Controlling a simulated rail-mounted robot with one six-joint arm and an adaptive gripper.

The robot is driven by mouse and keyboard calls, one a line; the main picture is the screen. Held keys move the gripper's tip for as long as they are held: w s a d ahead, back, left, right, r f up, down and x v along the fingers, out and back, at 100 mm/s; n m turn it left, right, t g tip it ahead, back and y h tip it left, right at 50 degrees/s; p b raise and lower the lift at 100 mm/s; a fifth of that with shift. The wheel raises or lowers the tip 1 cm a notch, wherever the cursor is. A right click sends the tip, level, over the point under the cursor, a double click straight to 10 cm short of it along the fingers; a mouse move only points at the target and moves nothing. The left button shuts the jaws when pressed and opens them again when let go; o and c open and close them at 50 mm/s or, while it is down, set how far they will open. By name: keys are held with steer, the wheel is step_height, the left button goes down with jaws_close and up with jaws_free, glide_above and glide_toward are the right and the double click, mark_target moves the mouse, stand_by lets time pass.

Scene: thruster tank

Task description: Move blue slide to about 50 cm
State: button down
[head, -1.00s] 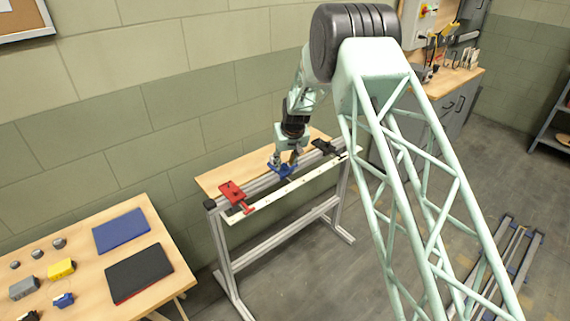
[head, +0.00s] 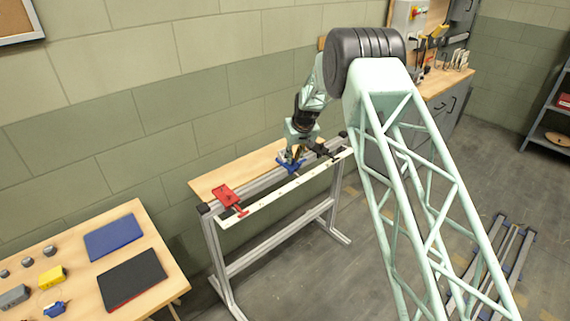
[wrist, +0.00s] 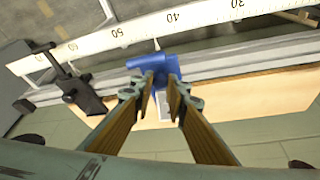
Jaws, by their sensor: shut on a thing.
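The blue slide (head: 286,164) sits on the rail behind a white scale strip (head: 262,208). It also shows in the wrist view (wrist: 150,64), beside the scale (wrist: 200,18) between the 40 and 50 marks, seemingly around the middle; the exact reading is hard to tell. My gripper (wrist: 163,92) is shut on the blue slide's upright part, from above. The fingers hide part of it. In the head view my gripper (head: 293,152) is over the slide.
A red slide (head: 226,194) sits at the rail's left end. A black slide (wrist: 84,94) is on the rail near the 60 mark, with clear rail between it and the blue slide. A side table (head: 75,255) at left holds a blue and a black pad and small blocks.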

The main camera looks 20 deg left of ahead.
steer(key=w+d, duration=0.3)
steer(key=w, duration=0.2)
steer(key=shift+w, duration=0.3)
steer(key=c, duration=2.5)
jaws_free()
steer(key=shift+c, duration=0.2)
steer(key=shift+s+r, duration=0.1)
steer(key=shift+r, duration=0.05)
steer(key=v, duration=1.1)
steer(key=shift+s+r, duration=0.15)
steer(key=shift+r, duration=0.15)
steer(key=shift+d, duration=0.1)
